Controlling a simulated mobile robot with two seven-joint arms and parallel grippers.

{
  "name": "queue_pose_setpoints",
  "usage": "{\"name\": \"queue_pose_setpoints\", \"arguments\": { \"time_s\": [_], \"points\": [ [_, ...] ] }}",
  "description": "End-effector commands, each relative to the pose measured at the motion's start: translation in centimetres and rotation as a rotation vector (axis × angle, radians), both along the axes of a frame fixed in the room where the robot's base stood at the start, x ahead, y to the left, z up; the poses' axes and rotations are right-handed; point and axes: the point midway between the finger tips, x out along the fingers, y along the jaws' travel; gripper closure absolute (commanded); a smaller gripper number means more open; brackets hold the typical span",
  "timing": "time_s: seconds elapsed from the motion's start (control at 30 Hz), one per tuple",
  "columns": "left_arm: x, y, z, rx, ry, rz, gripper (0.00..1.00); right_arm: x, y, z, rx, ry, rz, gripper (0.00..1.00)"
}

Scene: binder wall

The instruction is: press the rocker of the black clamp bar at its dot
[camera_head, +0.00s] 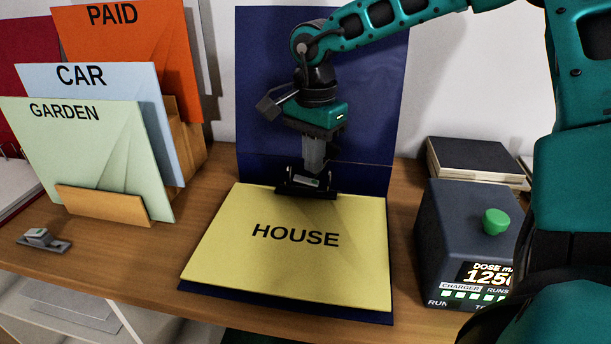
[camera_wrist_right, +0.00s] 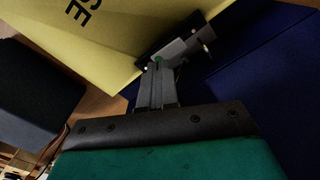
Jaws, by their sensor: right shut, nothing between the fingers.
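The black clamp bar (camera_head: 307,187) lies across the top edge of the yellow HOUSE folder (camera_head: 290,265), which rests in an open blue binder (camera_head: 320,100). A grey rocker sits in the middle of the bar. My right gripper (camera_head: 314,170) is shut and empty, pointing down over the rocker, its tips at or very close to it. In the right wrist view, the clamp bar (camera_wrist_right: 172,50) lies just beyond the fingertips (camera_wrist_right: 158,66), with a green dot beside them. I cannot tell whether they touch. My left gripper is not in view.
A wooden rack (camera_head: 105,205) with GARDEN, CAR and PAID folders stands left. A small clamp-like piece (camera_head: 43,240) lies at the table's front left. A dark box with a green knob (camera_head: 465,235) stands right, with stacked dark books (camera_head: 475,160) behind it.

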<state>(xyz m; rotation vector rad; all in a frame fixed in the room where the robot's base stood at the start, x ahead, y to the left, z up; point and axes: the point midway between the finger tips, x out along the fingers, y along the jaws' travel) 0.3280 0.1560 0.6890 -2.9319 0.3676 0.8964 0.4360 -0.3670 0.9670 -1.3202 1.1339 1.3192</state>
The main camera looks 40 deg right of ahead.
Motion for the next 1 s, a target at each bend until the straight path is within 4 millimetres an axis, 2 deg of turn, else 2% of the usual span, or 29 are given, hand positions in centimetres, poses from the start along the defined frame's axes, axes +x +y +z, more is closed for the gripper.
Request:
{"name": "queue_pose_setpoints", "arguments": {
  "time_s": [0.03,0.53,1.0],
  "points": [
    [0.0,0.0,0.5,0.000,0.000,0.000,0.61,0.0,0.0,0.7,0.000,-0.001,0.000,1.00],
    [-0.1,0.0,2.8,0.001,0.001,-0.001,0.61,0.0,0.0,4.7,0.001,-0.002,0.000,1.00],
    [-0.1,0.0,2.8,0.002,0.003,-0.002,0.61,0.0,0.0,4.8,0.001,0.000,0.000,1.00]
  ]
}}
